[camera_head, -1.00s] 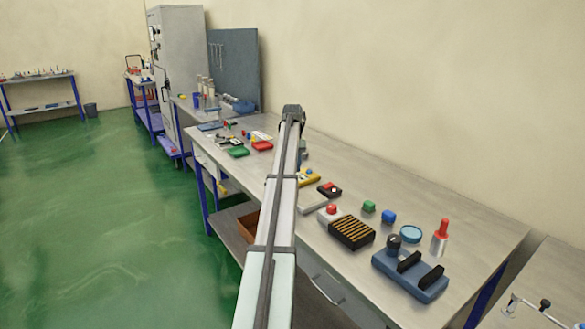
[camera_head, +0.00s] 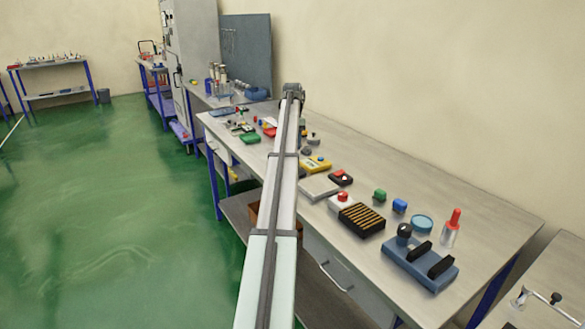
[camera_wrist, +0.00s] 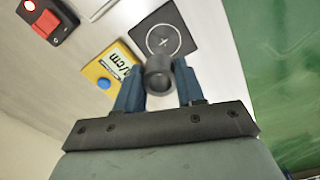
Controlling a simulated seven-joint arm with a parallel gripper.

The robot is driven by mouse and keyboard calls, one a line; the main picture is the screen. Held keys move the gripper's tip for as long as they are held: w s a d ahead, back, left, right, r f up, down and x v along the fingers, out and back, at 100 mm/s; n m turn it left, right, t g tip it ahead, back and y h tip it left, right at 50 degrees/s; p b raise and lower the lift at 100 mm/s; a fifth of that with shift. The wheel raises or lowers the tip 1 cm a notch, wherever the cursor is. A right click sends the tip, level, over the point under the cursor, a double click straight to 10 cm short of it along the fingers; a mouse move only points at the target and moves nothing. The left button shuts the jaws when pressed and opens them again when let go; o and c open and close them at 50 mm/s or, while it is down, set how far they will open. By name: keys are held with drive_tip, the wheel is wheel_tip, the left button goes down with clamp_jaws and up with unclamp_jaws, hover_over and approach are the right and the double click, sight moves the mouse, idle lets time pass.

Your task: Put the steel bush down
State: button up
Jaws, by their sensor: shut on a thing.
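The steel bush (camera_wrist: 158,77) is a short grey cylinder with a dark hollow end, seen between the blue fingers of my gripper (camera_wrist: 160,88) in the wrist view. My gripper is shut on it. Beyond the bush in the wrist view is a dark square pad (camera_wrist: 178,24) with a light circle and a cross mark. The bush hides part of the pad's near edge; I cannot tell how high it is above the bench. In the head view my gripper (camera_head: 292,91) is small at the far end of my arm, and the bush cannot be made out.
A yellow instrument (camera_wrist: 98,72) with a blue button lies close left of the fingers in the wrist view. A red and black box (camera_wrist: 47,19) is further left. The bench (camera_head: 385,170) carries several small objects along its length. Green floor (camera_wrist: 285,75) shows beyond its edge.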

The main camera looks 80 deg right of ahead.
drive_tip(key=shift+w+d+f, duration=0.1)
drive_tip(key=shift+w+f, duration=0.1)
drive_tip(key=shift+f, duration=2.2)
drive_tip(key=shift+w+d+f, duration=0.1)
drive_tip(key=shift+w+f, duration=0.1)
drive_tip(key=shift+f, duration=2.2)
drive_tip(key=shift+f, duration=0.15)
drive_tip(key=o, duration=1.1)
drive_tip(key=shift+o, duration=0.2)
wheel_tip(320, 180, up, 12)
drive_tip(key=shift+r, duration=0.2)
